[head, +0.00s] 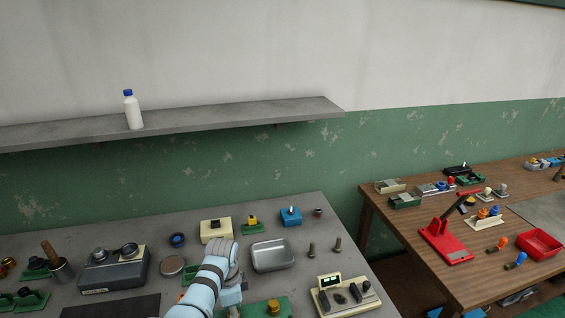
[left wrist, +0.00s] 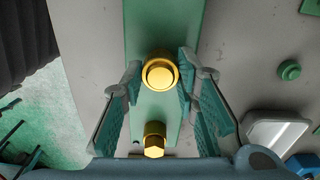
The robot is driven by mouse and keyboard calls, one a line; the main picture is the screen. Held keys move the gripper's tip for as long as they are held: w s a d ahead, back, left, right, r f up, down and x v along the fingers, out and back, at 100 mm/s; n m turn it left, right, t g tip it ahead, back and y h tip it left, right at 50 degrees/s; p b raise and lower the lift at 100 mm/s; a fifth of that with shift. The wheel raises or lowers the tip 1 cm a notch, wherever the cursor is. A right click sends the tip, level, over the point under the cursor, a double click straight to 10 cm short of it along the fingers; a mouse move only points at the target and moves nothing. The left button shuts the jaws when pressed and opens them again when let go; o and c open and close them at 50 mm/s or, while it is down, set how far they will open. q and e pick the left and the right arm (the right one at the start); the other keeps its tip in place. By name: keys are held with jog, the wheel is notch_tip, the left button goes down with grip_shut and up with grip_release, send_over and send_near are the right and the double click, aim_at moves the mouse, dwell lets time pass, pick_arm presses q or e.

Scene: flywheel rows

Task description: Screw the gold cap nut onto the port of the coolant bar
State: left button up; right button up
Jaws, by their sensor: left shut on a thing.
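The coolant bar (head: 254,309), long and green, lies at the table's near edge; it shows in the left wrist view (left wrist: 147,28). My left gripper (head: 232,290) is shut on the round gold cap nut (left wrist: 160,72), between its fingertips in the left wrist view (left wrist: 160,74). The nut is over the bar; the port is not clearly seen beneath it. I cannot tell whether they touch. Another gold fitting, with a hexagonal face (left wrist: 154,146), stands on the bar; it also shows in the head view (head: 273,306). My right gripper is not in view.
A metal tray (head: 272,256) lies beyond the bar. A device with a small display (head: 330,282) stands to its right. A cream block (head: 216,231) and a blue block (head: 291,216) are farther back. A shelf (head: 230,114) holds a white bottle (head: 132,112).

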pick_arm(q)
jog(key=m, duration=0.5)
jog(key=m, duration=0.5)
jog(key=o, duration=0.8)
jog(key=shift+c, duration=0.2)
jog(key=shift+r, duration=1.5)
jog(key=o, duration=0.6)
jog(key=shift+c, duration=0.2)
